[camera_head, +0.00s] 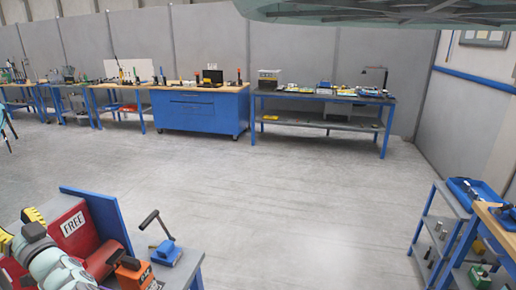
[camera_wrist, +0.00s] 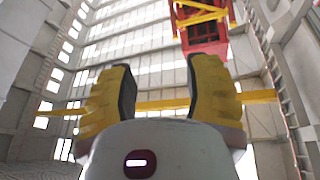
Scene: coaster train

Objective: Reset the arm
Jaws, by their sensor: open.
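My gripper (camera_wrist: 160,90) shows in the wrist view with its two yellow, dark-padded fingers spread apart. Nothing is between them. The wrist camera looks up toward the high walls and roof of the hall. In the head view, part of my arm and my gripper's yellow fingers show at the lower left. They are beside a red box (camera_head: 70,226) marked "FREE", and the exact gap between them cannot be told.
A blue panel (camera_head: 95,212) and a blue tool with a black lever (camera_head: 166,250) stand near my arm. An orange device (camera_head: 133,274) is in front. A blue workbench (camera_head: 200,108) and a shelf table (camera_head: 320,99) line the back wall. A cart (camera_head: 443,213) stands right. The middle floor is clear.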

